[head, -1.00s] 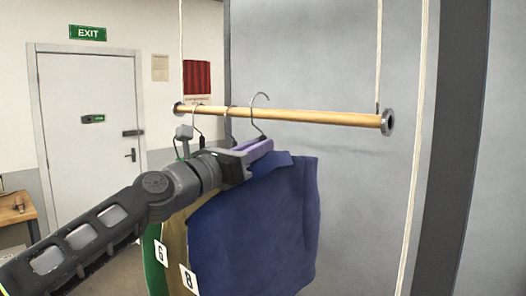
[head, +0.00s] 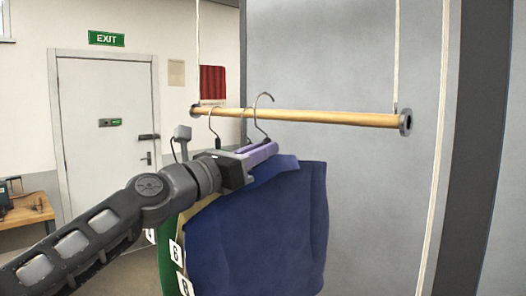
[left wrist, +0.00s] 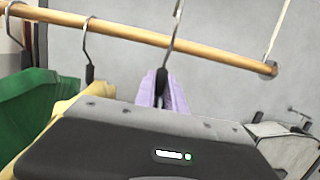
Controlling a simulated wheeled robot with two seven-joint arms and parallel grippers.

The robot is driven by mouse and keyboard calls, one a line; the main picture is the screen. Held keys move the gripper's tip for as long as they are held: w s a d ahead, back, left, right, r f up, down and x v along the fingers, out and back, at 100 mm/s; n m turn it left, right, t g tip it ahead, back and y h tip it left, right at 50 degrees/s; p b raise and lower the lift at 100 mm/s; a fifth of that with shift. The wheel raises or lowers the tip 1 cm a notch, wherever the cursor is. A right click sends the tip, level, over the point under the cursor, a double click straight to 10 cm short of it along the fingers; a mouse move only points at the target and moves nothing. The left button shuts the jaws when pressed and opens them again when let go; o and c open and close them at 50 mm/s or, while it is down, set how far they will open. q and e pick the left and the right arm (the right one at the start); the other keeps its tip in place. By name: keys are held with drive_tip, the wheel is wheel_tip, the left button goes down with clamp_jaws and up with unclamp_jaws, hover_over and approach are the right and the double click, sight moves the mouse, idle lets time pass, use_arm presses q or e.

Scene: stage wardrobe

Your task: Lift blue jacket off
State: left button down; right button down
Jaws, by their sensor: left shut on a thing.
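The blue jacket (head: 262,225) hangs upright from a hanger below the wooden rail (head: 330,117). Its hanger hook (head: 264,97) stands in front of the rail in the head view, with its curved top above it. I cannot tell whether the hook is clear of the rail. My left gripper (head: 258,152) has lavender fingers shut on the hanger neck just above the jacket's shoulders. In the left wrist view, the fingers (left wrist: 162,92) close around the hook's dark base; the hook's top is out of frame. My right gripper is not in view.
A yellow garment (left wrist: 70,112) and a green garment (left wrist: 35,95) hang to the left on the rail, close to the blue jacket. White number tags (head: 175,253) show at their edges. A wooden table (head: 25,211) stands far left. The rail's right half is empty.

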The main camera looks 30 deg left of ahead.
use_arm(q)
drive_tip(key=shift+s+a, duration=0.3)
drive_tip(key=shift+s, duration=0.2)
drive_tip(key=r+p+v, duration=0.1)
drive_tip(key=r+v, duration=0.3)
drive_tip(key=v, duration=1.8)
drive_tip(key=s+r+p+v, duration=0.1)
drive_tip(key=r+v, duration=0.3)
drive_tip(key=v, duration=1.8)
drive_tip(key=shift+s+a+p, duration=0.2)
drive_tip(key=shift+s+p, duration=0.15)
drive_tip(key=shift+p, duration=0.2)
